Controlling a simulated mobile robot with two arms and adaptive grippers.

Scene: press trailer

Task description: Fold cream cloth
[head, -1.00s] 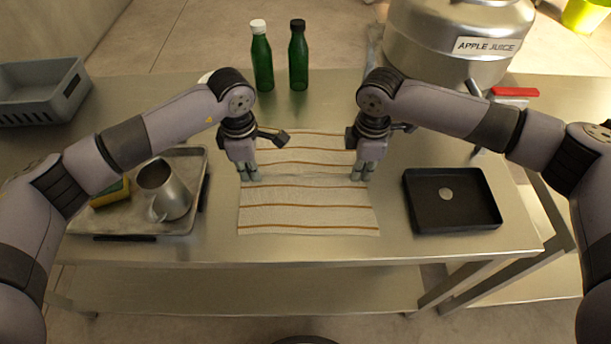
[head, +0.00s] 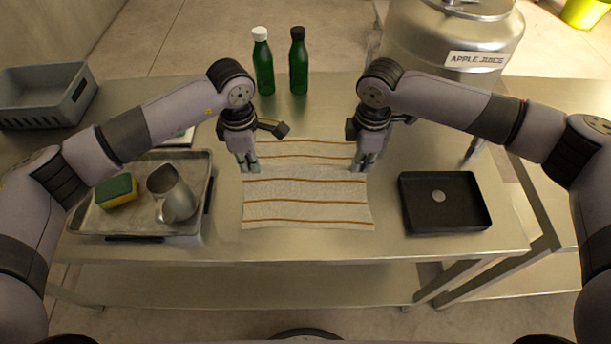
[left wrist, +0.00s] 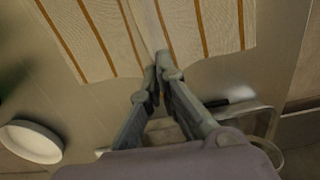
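The cream cloth (head: 307,211) with brown stripes lies on the steel table, and a raised crease runs across its middle between my grippers. My left gripper (head: 250,168) is at the cloth's left edge. In the left wrist view its fingers (left wrist: 157,76) are together on the edge of the cloth (left wrist: 205,28), where the fabric bunches into a ridge. My right gripper (head: 361,166) is at the right edge, level with the left one. Its fingers look closed on the cloth, though the tips are small in view.
A metal tray (head: 97,226) with a sponge (head: 117,191) and a metal jug (head: 176,198) stands left. A black tray (head: 470,221) holding a round disc is right. Two green bottles (head: 264,68) (head: 298,67), a grey crate (head: 45,97) and the juice tank (head: 450,32) are behind.

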